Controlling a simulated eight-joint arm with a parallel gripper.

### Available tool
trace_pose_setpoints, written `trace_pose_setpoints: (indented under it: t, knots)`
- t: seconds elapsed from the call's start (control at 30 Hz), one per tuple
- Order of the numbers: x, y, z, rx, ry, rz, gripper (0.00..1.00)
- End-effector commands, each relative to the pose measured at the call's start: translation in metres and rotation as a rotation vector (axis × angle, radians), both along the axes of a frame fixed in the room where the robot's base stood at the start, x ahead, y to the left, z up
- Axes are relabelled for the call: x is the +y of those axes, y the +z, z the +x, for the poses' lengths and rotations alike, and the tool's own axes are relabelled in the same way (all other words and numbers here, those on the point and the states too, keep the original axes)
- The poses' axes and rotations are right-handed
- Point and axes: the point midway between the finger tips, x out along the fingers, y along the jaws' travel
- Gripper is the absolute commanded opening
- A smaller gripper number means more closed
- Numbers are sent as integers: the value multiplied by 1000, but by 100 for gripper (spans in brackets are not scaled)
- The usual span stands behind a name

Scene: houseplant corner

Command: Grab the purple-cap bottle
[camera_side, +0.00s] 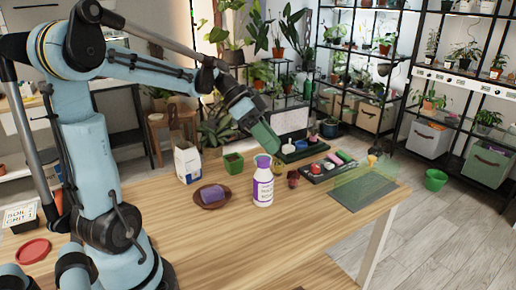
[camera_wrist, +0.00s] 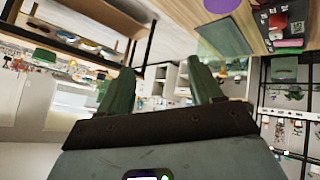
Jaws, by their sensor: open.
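The purple-cap bottle (camera_side: 263,188) stands upright on the wooden table in the side view, white with a purple label and a purple cap. My gripper (camera_side: 265,140) has green fingers and is just above and behind the cap in that picture; I cannot tell its exact distance from the bottle. In the wrist view my gripper (camera_wrist: 163,70) shows two green fingers spread wide with nothing between them. A round purple patch (camera_wrist: 222,5) at the top edge there is cut off, and I cannot tell whether it is the cap.
Left of the bottle are a brown dish (camera_side: 204,204) holding a purple block, a green pot (camera_side: 233,164) and a white carton (camera_side: 187,163). To its right are a small dark red item (camera_side: 293,179), a dark tray (camera_side: 313,178) and a green mat (camera_side: 362,193).

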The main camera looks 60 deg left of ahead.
Motion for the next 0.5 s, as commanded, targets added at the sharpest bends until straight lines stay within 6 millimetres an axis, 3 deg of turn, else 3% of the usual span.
trace_pose_setpoints:
  t: [0.03, 0.17, 0.37, 0.5]
  knots:
    - [17, -1, 3, -56, -38, -35, 65]
    - [49, 0, 4, -230, -154, -108, 65]
    - [97, -4, -9, -524, -291, -165, 65]
    - [94, -41, -9, -532, -304, -165, 65]
